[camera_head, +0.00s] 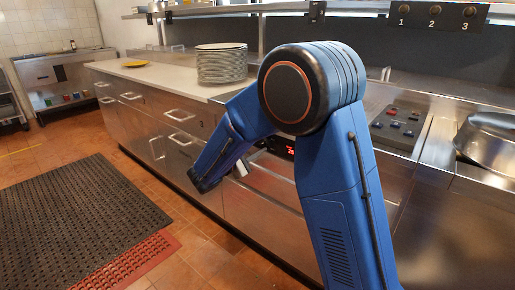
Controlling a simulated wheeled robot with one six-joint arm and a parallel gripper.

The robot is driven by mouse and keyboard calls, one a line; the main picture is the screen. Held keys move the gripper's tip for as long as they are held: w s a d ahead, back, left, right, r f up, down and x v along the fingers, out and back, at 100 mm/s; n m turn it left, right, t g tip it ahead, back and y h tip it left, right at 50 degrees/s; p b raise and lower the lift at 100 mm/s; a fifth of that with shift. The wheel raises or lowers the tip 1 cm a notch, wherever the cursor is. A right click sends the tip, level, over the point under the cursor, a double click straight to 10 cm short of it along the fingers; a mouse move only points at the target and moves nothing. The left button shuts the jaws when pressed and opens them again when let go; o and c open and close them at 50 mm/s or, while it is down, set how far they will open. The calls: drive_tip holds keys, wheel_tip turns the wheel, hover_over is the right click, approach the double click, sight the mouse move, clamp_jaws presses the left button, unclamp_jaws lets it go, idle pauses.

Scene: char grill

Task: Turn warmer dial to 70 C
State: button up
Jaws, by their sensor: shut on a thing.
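My blue arm rises at the right and bends down toward the warmer drawer front (262,195) under the counter. My gripper (241,168) shows only as a small pale metal piece just right of my lower arm, close against the warmer's front. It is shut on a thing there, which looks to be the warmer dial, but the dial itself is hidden. A red lit display (284,148) shows beside my upper arm, partly covered. Its digits are too small and too hidden to read fully.
A black mat (75,220) lies on open floor.

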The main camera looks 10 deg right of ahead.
drive_tip(key=m, duration=0.3)
drive_tip(key=shift+r+m, duration=0.1)
drive_tip(key=shift+m, duration=0.3)
drive_tip(key=m, duration=0.3)
drive_tip(key=shift+r+m, duration=0.15)
drive_tip(key=shift+m, duration=0.15)
drive_tip(key=m, duration=0.3)
drive_tip(key=shift+r+m, duration=0.1)
drive_tip(key=shift+m, duration=0.3)
drive_tip(key=m, duration=0.3)
drive_tip(key=shift+r+m, duration=0.1)
drive_tip(key=shift+m, duration=0.2)
drive_tip(key=m, duration=0.5)
drive_tip(key=shift+s+d+r, duration=0.1)
drive_tip(key=shift+s+r, duration=0.05)
drive_tip(key=shift+s, duration=0.05)
drive_tip(key=m, duration=0.6)
drive_tip(key=shift+s+d, duration=0.1)
drive_tip(key=shift+s, duration=0.05)
drive_tip(key=o, duration=1)
drive_tip(key=shift+r, duration=0.1)
